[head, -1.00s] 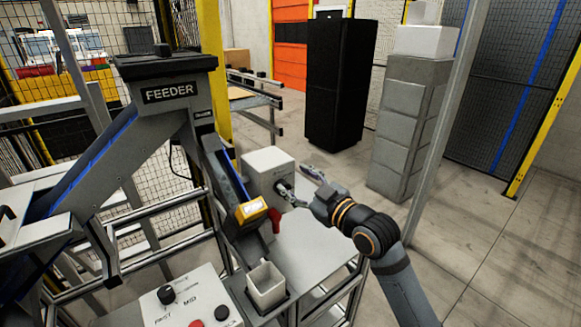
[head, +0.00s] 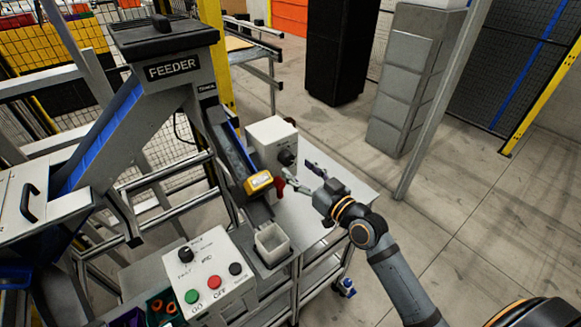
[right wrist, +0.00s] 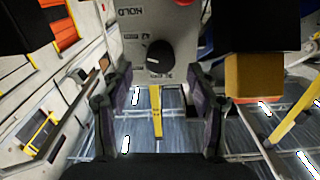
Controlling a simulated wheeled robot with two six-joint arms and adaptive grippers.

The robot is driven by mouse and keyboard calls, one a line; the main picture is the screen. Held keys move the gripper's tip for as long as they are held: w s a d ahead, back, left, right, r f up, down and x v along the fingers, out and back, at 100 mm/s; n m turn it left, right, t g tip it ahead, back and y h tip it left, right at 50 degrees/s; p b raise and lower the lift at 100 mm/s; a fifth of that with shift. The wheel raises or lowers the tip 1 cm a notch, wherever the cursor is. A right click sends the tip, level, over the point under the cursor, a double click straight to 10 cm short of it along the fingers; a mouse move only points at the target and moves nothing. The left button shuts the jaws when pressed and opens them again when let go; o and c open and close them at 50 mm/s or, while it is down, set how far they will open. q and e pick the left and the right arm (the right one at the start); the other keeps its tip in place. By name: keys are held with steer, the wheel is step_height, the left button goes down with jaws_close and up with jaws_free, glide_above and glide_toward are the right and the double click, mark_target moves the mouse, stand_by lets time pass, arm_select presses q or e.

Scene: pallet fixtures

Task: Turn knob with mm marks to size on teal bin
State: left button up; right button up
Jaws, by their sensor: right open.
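A black knob (head: 287,157) sits on the front of a white box (head: 268,138) beside the feeder chute. In the right wrist view the knob (right wrist: 160,56) carries a light pointer line, with small marks around it too blurred to read. My right gripper (head: 297,169) is open and empty, just in front of the knob and apart from it. In the right wrist view its fingers (right wrist: 158,105) stand below the knob, one to each side. A dark teal-green bin (head: 149,309) is partly visible at the bottom left; I cannot read a size on it. My left gripper is not in view.
A control panel (head: 212,268) has another knob and buttons. Floor at right is clear.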

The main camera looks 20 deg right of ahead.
mark_target(290, 161)
steer(key=x, duration=0.4)
steer(key=shift+w+p, duration=0.15)
steer(key=shift+p, duration=0.15)
steer(key=c, duration=1.2)
